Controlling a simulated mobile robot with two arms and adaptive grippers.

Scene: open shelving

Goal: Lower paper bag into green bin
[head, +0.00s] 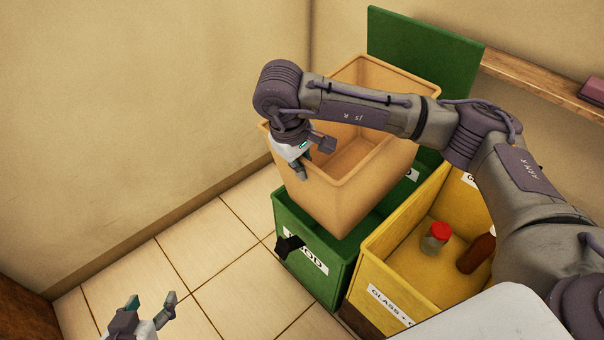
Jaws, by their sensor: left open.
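The paper bag (347,199), tan, open-topped and empty-looking, is over the opening of the green bin (306,271). The bag stands roughly upright with most of its height above the bin's rim. I cannot tell how far its bottom is inside. My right gripper (310,160) is at the bag's left upper rim, with its fingers on either side of the wall, shut on it. The bin has a white label, partly covered, and its green lid (421,50) stands raised behind. My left gripper (153,308) is open and empty, low at the bottom left, away from the bag.
A yellow bin (372,276) stands right of the green bin, holding a red-lidded jar (436,237) and a brown bottle (476,254). A wooden shelf (530,78) runs along the back wall. The tiled floor at left is clear.

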